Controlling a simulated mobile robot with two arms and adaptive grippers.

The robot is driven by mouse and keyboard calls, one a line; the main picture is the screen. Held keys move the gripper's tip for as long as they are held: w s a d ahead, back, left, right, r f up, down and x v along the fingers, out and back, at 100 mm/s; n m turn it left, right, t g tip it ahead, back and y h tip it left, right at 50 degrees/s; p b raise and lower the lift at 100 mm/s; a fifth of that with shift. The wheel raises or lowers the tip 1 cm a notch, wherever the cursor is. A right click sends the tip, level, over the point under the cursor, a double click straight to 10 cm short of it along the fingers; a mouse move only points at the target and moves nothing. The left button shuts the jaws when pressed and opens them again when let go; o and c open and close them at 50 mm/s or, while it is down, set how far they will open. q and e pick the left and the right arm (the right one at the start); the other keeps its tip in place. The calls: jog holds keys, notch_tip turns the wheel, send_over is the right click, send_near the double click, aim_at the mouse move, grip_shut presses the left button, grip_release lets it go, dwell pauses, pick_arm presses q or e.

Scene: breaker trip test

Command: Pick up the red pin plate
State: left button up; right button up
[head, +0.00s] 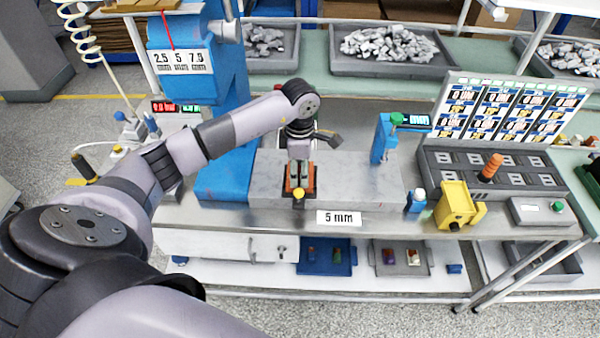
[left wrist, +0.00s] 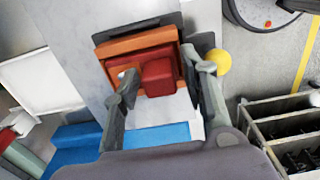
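The red pin plate (left wrist: 157,76) shows in the left wrist view as a red block on a flatter red-orange base, in front of an orange piece (left wrist: 138,42) with a dark back edge. My left gripper (left wrist: 162,70) is over it, with its two fingers spread, one on each side of the red block. Whether the fingertips touch it cannot be made out. In the head view my left gripper (head: 299,182) points down at the orange-brown fixture (head: 291,194) on the grey block and hides most of the plate. My right gripper is not in view.
The grey block (head: 368,184) stands on the bench behind a "5 mm" label (head: 339,218). A blue press (head: 222,180) is close on the left. A yellow clamp (head: 454,206) and grey panel (head: 490,172) are to the right.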

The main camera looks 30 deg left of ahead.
pick_arm(q)
grip_shut()
jog(key=shift+r, duration=0.1)
dwell(0.4)
